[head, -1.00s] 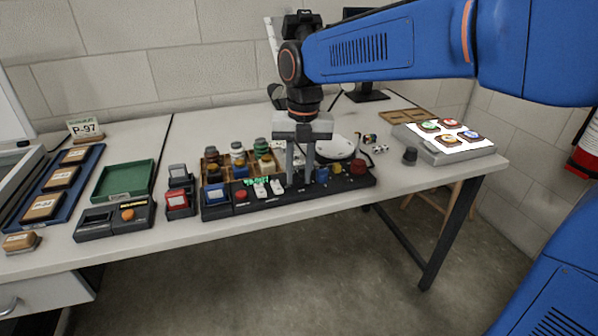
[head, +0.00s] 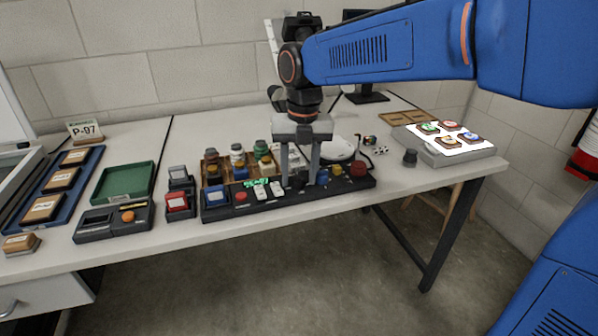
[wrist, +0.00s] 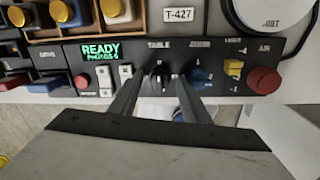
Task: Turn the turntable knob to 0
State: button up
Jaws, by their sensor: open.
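The black console (head: 225,210) lies along the front of the table. Its black knob (wrist: 163,72) sits under the label "TABLE" in the wrist view. A light mark shows on the knob, but its setting is too small to read. My gripper (wrist: 163,80) is open, with one finger on each side of the knob; I cannot tell whether either finger touches it. In the head view my gripper (head: 299,182) points straight down at the console, and its fingers partly hide the knob. A white round disc (head: 340,150) stands behind the console.
A blue knob (wrist: 202,76) is close to the right finger. A yellow switch (wrist: 233,68) and a red button (wrist: 263,80) are further right. A green-lit display (wrist: 101,52) reads "READY". White switches (wrist: 104,78) are left, and a tray of jars (head: 240,160) stands behind.

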aim_at(303, 179)
notch_tip(303, 179, up, 17)
jog(key=d, duration=0.1)
jog(key=shift+r, duration=0.15)
dwell(0.4)
jog(key=s+d+f+m+t, duration=0.1)
jog(key=s+d+f+m, duration=0.3)
jog(key=d+m, duration=0.45)
jog(key=s+d+f+m+t, duration=0.1)
jog(key=s+d+f+m, duration=0.35)
jog(key=d+m, duration=0.45)
jog(key=s+d+f+m+t, duration=0.1)
jog(key=s+d+f+m, duration=0.3)
jog(key=m, duration=0.6)
jog(key=s+d+f+m+t, duration=0.1)
jog(key=s+d+f+m, duration=0.3)
jog(key=s+f+m, duration=0.4)
notch_tip(303, 179, down, 3)
jog(key=shift+s+d+r+m+t+h, duration=0.1)
jog(key=shift+s+d+m+t+h, duration=0.2)
jog(key=shift+m, duration=0.55)
